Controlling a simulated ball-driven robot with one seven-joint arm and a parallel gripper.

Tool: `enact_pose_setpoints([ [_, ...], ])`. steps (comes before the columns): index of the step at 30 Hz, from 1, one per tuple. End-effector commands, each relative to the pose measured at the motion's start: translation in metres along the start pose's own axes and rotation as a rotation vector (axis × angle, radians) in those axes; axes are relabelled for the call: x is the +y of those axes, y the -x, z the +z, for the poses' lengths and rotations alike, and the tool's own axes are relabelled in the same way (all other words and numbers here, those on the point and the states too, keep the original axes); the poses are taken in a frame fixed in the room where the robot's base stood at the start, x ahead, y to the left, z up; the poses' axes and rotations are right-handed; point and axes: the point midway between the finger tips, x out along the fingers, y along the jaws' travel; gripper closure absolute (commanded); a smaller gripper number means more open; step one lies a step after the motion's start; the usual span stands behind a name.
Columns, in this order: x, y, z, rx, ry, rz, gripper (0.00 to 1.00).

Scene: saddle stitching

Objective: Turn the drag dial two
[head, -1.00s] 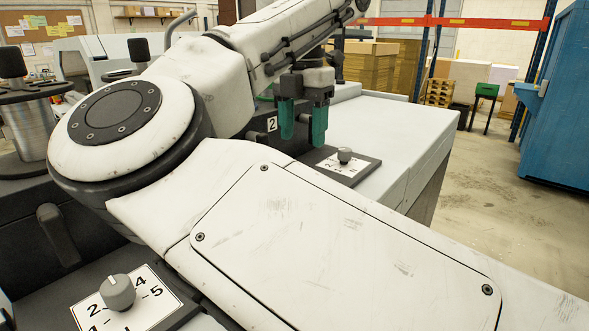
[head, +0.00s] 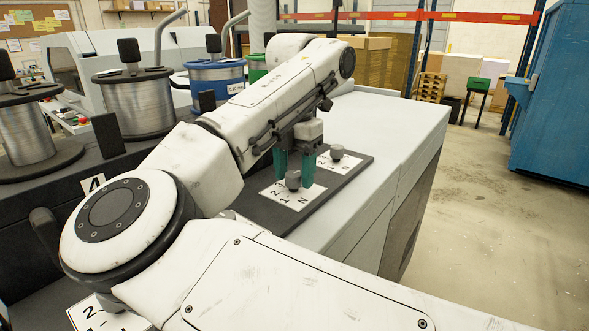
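A grey dial (head: 293,180) stands on a white numbered plate (head: 305,199), set on a dark panel along the machine's edge. My gripper (head: 294,180) points down over it, with its two teal fingers apart on either side of the dial. I cannot tell whether the fingers touch it. A second grey dial (head: 337,153) stands on its own plate just beyond, to the right. A third numbered plate (head: 88,312) at the lower left is partly covered by my arm. A label 4 (head: 93,184) shows at the left; no label 2 is visible now.
Wire spools (head: 135,100) stand along the machine's left side, with a blue-rimmed spool (head: 215,75) farther back. A pale flat machine top (head: 390,125) lies right of the dials, clear. A blue cabinet (head: 560,100) stands at the far right beyond open floor.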

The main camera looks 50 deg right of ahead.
Motion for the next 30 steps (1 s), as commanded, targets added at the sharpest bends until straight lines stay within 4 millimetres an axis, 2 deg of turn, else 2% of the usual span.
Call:
enact_pose_setpoints([
  [2, 0.0001, 0.0001, 0.0000, 0.000, 0.000, 0.000, 0.54],
  [15, 0.0003, 0.0004, 0.0000, 0.000, 0.001, 0.001, 0.95],
  [23, 0.0008, -0.0005, -0.0002, 0.000, 0.029, 0.002, 0.96],
  [30, 0.0016, -0.0022, -0.0004, 0.001, 0.152, 0.004, 0.96],
])
